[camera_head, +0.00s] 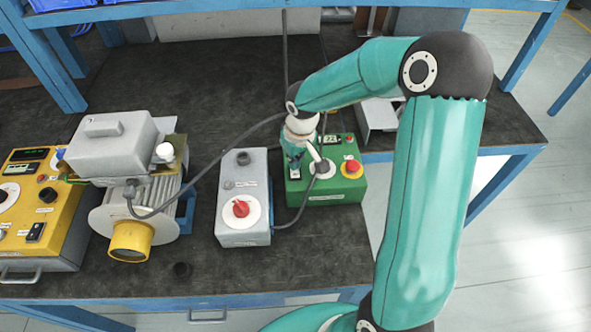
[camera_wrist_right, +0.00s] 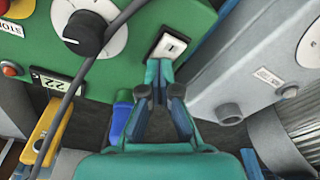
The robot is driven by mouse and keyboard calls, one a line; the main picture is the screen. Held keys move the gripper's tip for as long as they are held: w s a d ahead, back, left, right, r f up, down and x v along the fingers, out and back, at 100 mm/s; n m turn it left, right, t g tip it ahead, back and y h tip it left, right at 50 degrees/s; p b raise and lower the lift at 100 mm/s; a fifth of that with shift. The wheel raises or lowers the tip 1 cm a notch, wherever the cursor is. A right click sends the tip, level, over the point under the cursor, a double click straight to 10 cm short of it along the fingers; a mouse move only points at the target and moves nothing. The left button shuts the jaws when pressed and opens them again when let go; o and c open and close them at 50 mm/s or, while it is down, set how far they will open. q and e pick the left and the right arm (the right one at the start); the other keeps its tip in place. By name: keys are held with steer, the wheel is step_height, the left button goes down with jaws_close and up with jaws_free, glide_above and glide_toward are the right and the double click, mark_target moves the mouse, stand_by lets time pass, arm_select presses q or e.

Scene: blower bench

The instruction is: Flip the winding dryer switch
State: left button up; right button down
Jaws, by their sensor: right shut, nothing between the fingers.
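The green box (camera_head: 325,197) stands at the back right of the bench, with a display, a dial, a red stop button on yellow (camera_head: 351,168) and a label too small to read. My right gripper (camera_head: 295,168) is over the left part of the box and covers the switch in the head view. In the wrist view its fingers (camera_wrist_right: 159,72) are shut and empty, with tips right at the switch's near edge; contact cannot be told. My left gripper is not in view.
A grey box with a red knob (camera_head: 241,209) stands just left of the green box. A dark cable (camera_wrist_right: 102,52) crosses the dial. The blower with a yellow nozzle (camera_head: 130,241) and a yellow panel (camera_head: 57,215) stand further left. The front bench strip is mostly clear.

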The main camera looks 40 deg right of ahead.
steer(key=shift+r+p, duration=2.3)
steer(key=shift+r, duration=1.2)
